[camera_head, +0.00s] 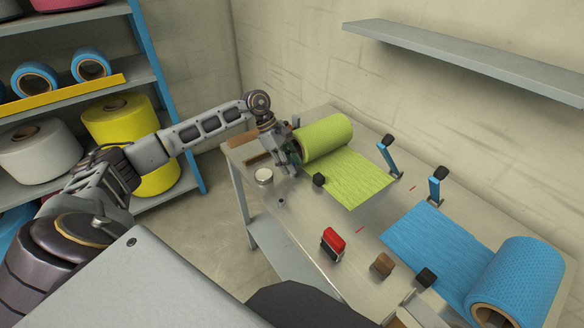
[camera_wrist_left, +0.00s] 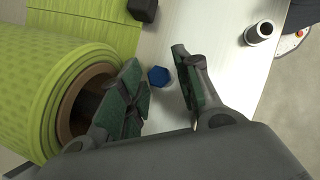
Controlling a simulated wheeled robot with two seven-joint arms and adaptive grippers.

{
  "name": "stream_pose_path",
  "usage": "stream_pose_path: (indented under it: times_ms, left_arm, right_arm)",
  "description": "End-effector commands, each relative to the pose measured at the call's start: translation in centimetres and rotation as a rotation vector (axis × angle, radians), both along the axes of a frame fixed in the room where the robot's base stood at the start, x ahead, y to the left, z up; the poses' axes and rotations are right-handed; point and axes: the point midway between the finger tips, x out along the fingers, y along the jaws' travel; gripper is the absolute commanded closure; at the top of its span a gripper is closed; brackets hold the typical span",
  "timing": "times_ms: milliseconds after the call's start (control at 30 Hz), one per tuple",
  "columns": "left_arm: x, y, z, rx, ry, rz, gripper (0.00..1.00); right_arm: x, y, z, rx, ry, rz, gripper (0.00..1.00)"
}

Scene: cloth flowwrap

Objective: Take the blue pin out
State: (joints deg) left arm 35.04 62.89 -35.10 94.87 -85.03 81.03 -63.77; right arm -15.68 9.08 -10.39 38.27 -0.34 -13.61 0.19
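The blue pin (camera_wrist_left: 158,76) shows in the left wrist view as a small blue six-sided head close to the end of the green roll. My left gripper (camera_wrist_left: 157,62) is open, with one green-padded finger on each side of the pin head and a gap visible on the right. I cannot tell how deep the fingers reach beside it. In the head view my left gripper (camera_head: 287,160) is at the near-left end of the green roll (camera_head: 326,137) and hides the pin.
The green sheet lies on the metal table (camera_head: 312,222). A blue roll (camera_head: 520,275) lies at the right, and two blue levers (camera_head: 390,158) stand behind.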

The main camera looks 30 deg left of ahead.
Motion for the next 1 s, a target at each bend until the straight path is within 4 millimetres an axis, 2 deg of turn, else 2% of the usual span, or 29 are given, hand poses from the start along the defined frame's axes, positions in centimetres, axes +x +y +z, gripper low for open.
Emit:
stream_pose_path:
  times_ms: [167, 400, 700, 1000]
  left_arm:
    - [0.0, 0.0, 0.0, 0.0, 0.0, 0.0, 0.68]
    - [0.0, 0.0, 0.0, 0.0, 0.0, 0.0, 0.99]
    - [0.0, 0.0, 0.1, 0.0, -0.001, 0.0, 1.0]
    - [0.0, 0.0, 0.4, 0.0, 0.0, 0.0, 1.0]
  right_arm:
    - [-1.2, 0.1, -0.2, 0.001, 0.015, -0.001, 0.6]
    - [-1.9, 1.1, -0.3, 0.011, 0.023, -0.004, 0.6]
    - [-1.5, 1.7, -0.3, 0.017, 0.018, -0.006, 0.6]
    - [-0.2, 0.6, 0.1, 0.007, 0.003, -0.001, 0.6]
